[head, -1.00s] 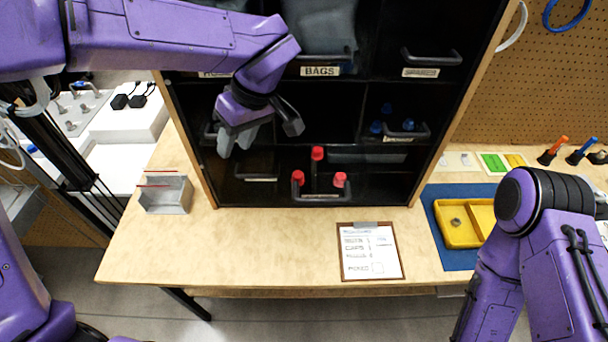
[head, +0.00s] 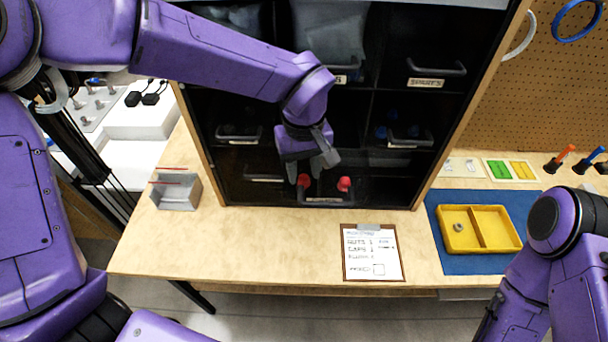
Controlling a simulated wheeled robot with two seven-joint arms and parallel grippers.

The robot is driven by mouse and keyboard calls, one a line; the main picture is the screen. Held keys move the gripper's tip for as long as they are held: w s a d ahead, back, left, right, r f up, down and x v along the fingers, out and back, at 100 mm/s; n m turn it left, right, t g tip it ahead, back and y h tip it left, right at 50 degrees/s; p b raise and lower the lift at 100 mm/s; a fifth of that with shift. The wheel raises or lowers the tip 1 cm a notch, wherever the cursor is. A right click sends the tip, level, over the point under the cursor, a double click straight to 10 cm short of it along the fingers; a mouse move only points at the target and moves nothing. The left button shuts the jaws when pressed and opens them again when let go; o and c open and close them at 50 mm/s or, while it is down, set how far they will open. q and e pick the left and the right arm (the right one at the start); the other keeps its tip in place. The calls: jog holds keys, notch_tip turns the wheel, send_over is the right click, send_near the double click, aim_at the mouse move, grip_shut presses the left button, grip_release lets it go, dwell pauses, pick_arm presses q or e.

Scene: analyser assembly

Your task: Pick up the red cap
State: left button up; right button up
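Two red caps show in the lower middle bin of the black shelf in the head view: the left red cap (head: 304,181) and the right red cap (head: 344,184). A third red cap, seen earlier behind them, is hidden by my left gripper. My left gripper (head: 308,172) points down in front of the shelf, just above the left red cap. Its fingers are apart, with nothing visible between them; whether they touch a cap cannot be told. My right arm is at the lower right, with its gripper outside the picture.
The black shelf (head: 385,188) has bin walls around the caps and blue parts (head: 392,133) one row up. A grey metal box (head: 178,194) stands left on the table. A clipboard (head: 371,254) and a yellow tray (head: 480,207) are on the right.

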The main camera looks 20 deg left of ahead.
pick_arm(q)
jog(key=shift+f, duration=0.6)
jog(key=c, duration=0.7)
grip_shut()
jog(key=shift+r, duration=0.1)
